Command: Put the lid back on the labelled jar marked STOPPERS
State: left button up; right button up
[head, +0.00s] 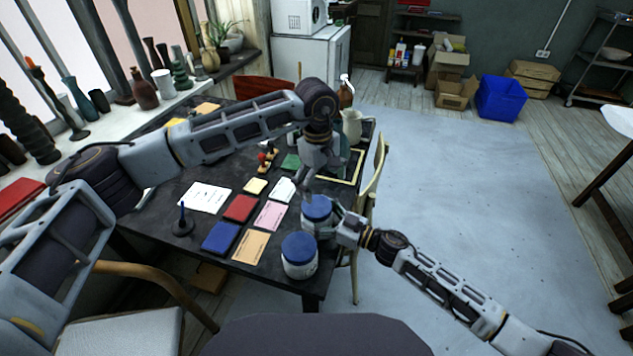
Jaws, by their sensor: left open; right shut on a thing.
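Two white jars with blue tops stand near the right front corner of the dark table. The farther jar (313,228) has its blue lid (317,207) on top. My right gripper (334,222) comes from the right and is shut on this jar's side. My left gripper (310,192) is open just above the lid, pointing down; I cannot tell whether it touches it. The nearer jar (299,262) stands free, with a blue top (299,245). The lettering on both labels is too small to read, so I cannot tell which is marked STOPPERS.
Coloured cards and books, such as a red one (240,208) and a blue one (221,238), lie left of the jars. A spike on a dark base (183,225) stands farther left. A cream pitcher (351,128) stands behind. A chair (376,175) is against the table's right side.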

aim_at(317, 206)
pick_arm(q)
jog(key=n, duration=0.5)
jog(key=shift+a, duration=0.25)
jog(key=n, duration=0.5)
jog(key=shift+a, duration=0.2)
jog(key=n, duration=0.4)
jog(key=shift+a+n+y, duration=0.15)
jog(key=shift+n+y, duration=0.15)
jog(key=shift+n, duration=2.3)
jog(key=shift+s+f, duration=0.1)
jog(key=shift+f, duration=3.95)
